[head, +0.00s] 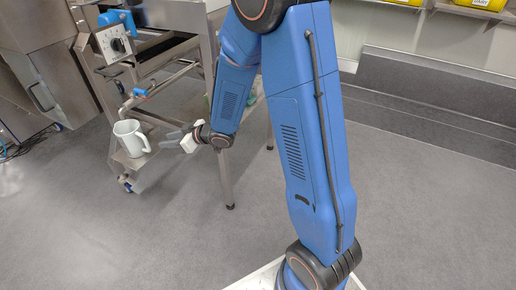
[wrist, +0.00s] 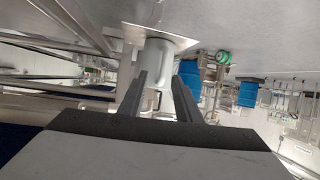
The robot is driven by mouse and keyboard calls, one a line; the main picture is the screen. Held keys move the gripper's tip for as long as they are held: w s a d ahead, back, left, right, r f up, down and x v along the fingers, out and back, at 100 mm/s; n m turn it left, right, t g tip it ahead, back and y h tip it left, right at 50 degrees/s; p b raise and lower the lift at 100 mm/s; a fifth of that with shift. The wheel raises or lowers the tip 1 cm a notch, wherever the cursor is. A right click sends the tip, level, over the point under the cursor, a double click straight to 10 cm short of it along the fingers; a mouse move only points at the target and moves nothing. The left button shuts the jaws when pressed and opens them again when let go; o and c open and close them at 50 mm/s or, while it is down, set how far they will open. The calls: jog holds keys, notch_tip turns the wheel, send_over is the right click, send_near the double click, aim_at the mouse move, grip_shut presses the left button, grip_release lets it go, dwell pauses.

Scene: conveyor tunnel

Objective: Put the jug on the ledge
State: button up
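A pale grey jug (head: 129,139) with a handle on its right side stands upright on a small metal shelf (head: 126,165) low on the steel machine. My gripper (head: 177,138) is to the right of the jug and points at it, with a gap between them in the head view. In the wrist view, which is upside down, the jug (wrist: 158,62) shows between my two spread dark fingers (wrist: 160,86). The gripper is open and holds nothing. A long dark grey ledge (head: 430,88) runs along the wall at the right; I cannot tell whether this is the task's ledge.
The steel machine (head: 170,50) stands over the shelf, with a leg (head: 225,178) close to my gripper. A control box with a dial (head: 115,42) is above the jug. Yellow bins (head: 483,4) are at the top right. The grey floor (head: 420,190) on the right is clear.

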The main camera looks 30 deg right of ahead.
jog(key=s+d+r+m+h, duration=0.35)
jog(key=s+d+r, duration=0.3)
jog(key=d, duration=0.35)
jog(key=s+d+r+m+h, duration=0.2)
jog(key=s+d+r+h, duration=0.3)
jog(key=d+r, duration=0.3)
jog(key=s+d+m+g, duration=0.1)
jog(key=s+d+g, duration=0.1)
jog(key=s, duration=1.1)
jog(key=s+d+r+m+g, duration=0.1)
jog(key=s+d+m+g, duration=0.1)
jog(key=s, duration=1.2)
jog(key=shift+s+r+g+h, duration=0.25)
jog(key=shift+g+h, duration=0.1)
jog(key=shift+g, duration=0.15)
